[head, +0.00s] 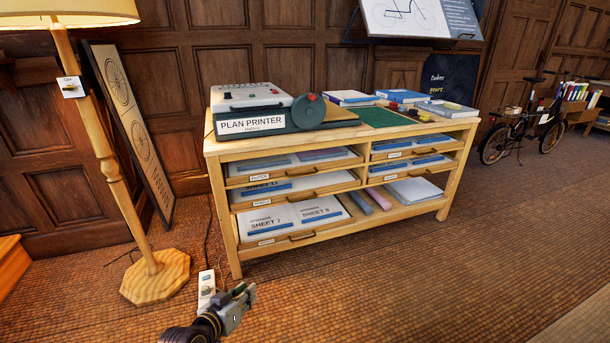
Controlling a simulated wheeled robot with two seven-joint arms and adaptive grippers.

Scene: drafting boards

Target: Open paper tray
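A wooden cabinet (221,205) with several shallow drawers, or trays, stands against the panelled wall. The upper left tray (288,175) has a small label that seems to read PAPER and a wooden handle. It holds blue and white paper stacks, and I cannot tell if it is pulled out at all. The plan printer (252,122) sits on the cabinet top at the left; no separate tray on it is clear. My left gripper (245,292) is low at the front, below and in front of the cabinet, touching none of its trays; its finger gap is unclear. My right gripper is not in view.
A floor lamp (155,278) stands left of the cabinet. A power strip (207,285) with a cord lies on the floor near my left gripper. Blue-covered paper stacks (403,96) lie on the cabinet top. A bicycle (520,130) stands at the right. The floor at front right is clear.

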